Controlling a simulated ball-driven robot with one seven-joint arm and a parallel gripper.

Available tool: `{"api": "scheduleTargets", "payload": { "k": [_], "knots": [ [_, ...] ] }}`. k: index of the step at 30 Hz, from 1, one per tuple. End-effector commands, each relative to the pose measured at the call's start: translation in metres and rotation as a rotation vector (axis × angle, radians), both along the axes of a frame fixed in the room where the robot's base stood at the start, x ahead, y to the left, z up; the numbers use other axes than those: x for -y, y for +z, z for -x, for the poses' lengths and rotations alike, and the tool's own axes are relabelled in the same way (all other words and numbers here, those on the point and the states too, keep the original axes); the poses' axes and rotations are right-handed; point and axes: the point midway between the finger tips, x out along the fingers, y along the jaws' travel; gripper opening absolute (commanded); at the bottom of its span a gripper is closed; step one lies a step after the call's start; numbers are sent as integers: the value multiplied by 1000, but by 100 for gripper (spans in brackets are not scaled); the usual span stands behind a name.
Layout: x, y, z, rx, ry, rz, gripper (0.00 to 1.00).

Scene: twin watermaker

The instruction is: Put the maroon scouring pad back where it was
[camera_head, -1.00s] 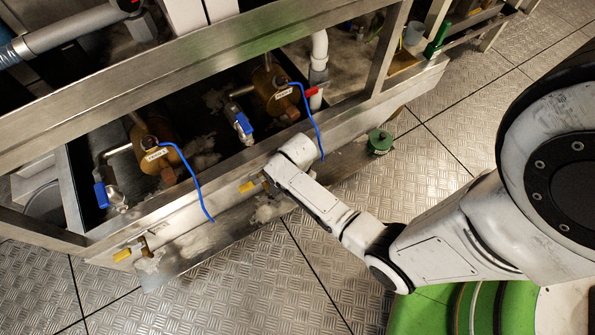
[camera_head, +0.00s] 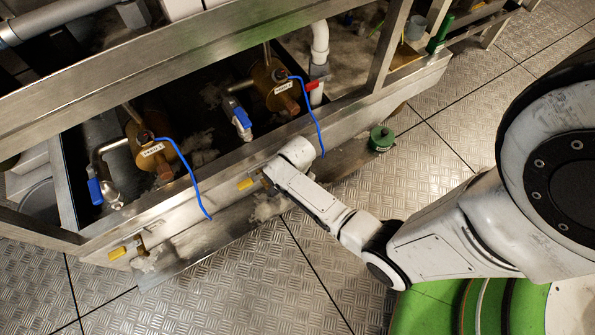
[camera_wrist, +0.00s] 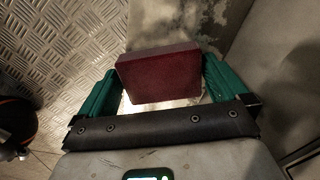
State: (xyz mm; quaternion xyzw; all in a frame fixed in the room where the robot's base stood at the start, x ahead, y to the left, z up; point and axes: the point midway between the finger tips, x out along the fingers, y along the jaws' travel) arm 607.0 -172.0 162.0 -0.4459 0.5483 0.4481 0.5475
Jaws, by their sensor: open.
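The maroon scouring pad (camera_wrist: 158,78) shows in the wrist view as a dark red block on a pale, worn surface. My gripper (camera_wrist: 160,72) has its two green fingers on either side of the pad, close to its left and right edges. The jaws are open; I cannot tell whether either finger touches the pad. In the head view my white arm reaches down to the front of the steel frame, and it hides the gripper and the pad.
A steel frame (camera_head: 215,160) holds brass pumps (camera_head: 155,148), blue-handled valves (camera_head: 238,115) and blue hoses (camera_head: 190,175). Yellow handles (camera_head: 120,252) stick out in front. A green knob-like fitting (camera_head: 381,139) stands right of my arm. The treadplate floor in front is clear.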

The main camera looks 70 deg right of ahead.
Motion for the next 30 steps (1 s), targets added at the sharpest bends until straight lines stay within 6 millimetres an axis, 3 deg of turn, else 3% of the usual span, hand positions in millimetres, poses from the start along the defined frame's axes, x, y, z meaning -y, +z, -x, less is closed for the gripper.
{"api": "scheduleTargets", "payload": {
  "k": [5, 18, 26, 30],
  "knots": [
    [0, 19, 0, 1, 0, 0, 100],
    [0, 104, 0, 0, 0, 0, 100],
    [-1, 124, 0, 1, 13, 0, 100],
    [-14, 134, 3, 8, 145, -1, 100]
  ]
}}
